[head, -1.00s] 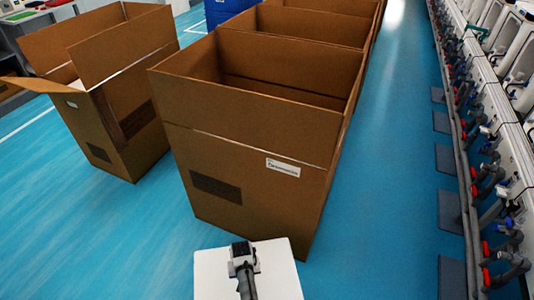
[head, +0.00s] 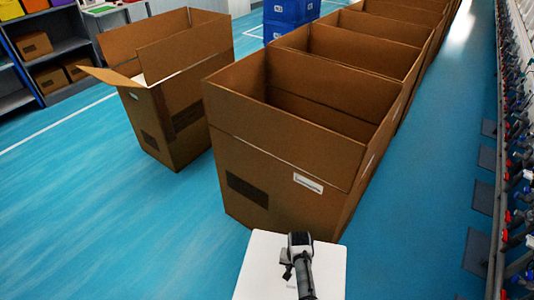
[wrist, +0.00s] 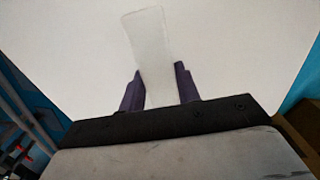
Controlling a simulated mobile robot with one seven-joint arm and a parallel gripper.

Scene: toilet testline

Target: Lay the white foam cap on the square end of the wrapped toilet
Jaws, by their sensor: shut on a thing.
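The white foam cap (head: 265,275) is a broad flat white panel at the bottom of the head view, in front of the nearest brown box. It fills most of the wrist view (wrist: 70,45). My gripper (wrist: 158,88) has its two dark purple fingers on either side of a pale upright strip that stands against the panel, and it is shut on it. In the head view my gripper (head: 299,243) shows over the cap.
A row of open brown boxes (head: 275,180) runs back ahead. Another open box (head: 165,120) stands to the left. Shelves (head: 60,60) are at the far left, blue crates (head: 285,12) at the back, and a test line (head: 522,180) at the right. Blue floor is free at left.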

